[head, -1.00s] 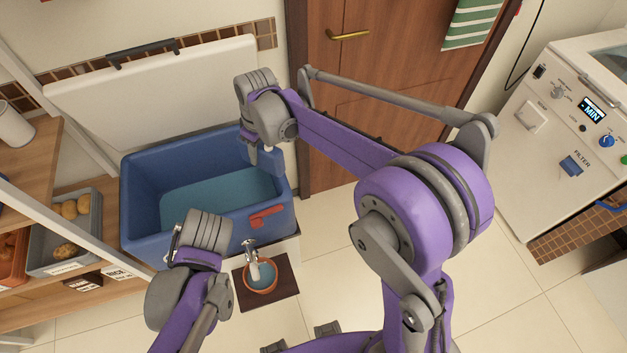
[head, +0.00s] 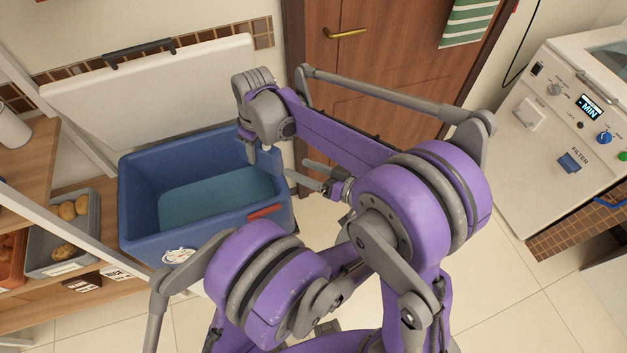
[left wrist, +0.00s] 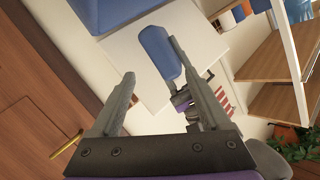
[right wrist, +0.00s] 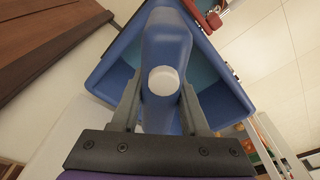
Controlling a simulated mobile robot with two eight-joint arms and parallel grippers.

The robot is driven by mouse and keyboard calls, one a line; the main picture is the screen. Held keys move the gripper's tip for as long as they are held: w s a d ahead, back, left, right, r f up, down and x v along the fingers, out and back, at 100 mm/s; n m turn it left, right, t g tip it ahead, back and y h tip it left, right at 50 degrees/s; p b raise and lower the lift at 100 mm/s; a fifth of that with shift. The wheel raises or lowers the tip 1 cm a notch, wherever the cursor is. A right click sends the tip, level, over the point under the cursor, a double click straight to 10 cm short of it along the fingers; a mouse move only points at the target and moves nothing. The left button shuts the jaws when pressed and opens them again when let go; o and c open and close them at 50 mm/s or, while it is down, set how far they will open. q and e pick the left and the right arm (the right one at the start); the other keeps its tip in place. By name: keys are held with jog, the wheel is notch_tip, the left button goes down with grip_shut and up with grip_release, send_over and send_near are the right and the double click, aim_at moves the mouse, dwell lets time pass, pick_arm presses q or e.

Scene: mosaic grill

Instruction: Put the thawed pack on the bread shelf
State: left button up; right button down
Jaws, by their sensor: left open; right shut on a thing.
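The pack (right wrist: 165,45) is blue with a white cap and shows large in the right wrist view. My right gripper (right wrist: 161,92) is shut on it, at the right rim of the blue tub. In the head view a blue part of the pack (head: 270,160) shows below that gripper. My left gripper (head: 299,169) is open, right of the tub, with its fingers toward the pack. In the left wrist view the pack (left wrist: 158,52) lies between its fingertips, closer to the right finger. I cannot tell whether they touch. Which shelf is the bread shelf is unclear.
The blue tub (head: 135,205) holds water and has a red handle (head: 265,211) in front. Wooden shelves (head: 35,165) stand at the left, with a grey crate (head: 92,225) of round brown items. A door (head: 390,60) and a white appliance (head: 520,150) stand behind and right.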

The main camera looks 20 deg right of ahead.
aim_at(281, 165)
pick_arm(q)
jog(key=w+a+f+n, duration=0.1)
jog(key=w+a+n, duration=0.1)
jog(key=w+a+n+t+y, duration=0.1)
jog(key=w+a+n, duration=0.1)
jog(key=w+a+f+n, duration=0.1)
jog(key=w+a, duration=0.1)
jog(key=w, duration=0.1)
jog(key=shift+f+n+t, duration=0.3)
jog(key=shift+f+n, duration=0.05)
jog(key=shift+n, duration=0.05)
dwell(0.3)
jog(key=shift+d, duration=0.1)
grip_shut()
pick_arm(e)
jog(key=shift+c, duration=1.8)
grip_release()
jog(key=shift+o, duration=0.2)
jog(key=shift+r, duration=0.1)
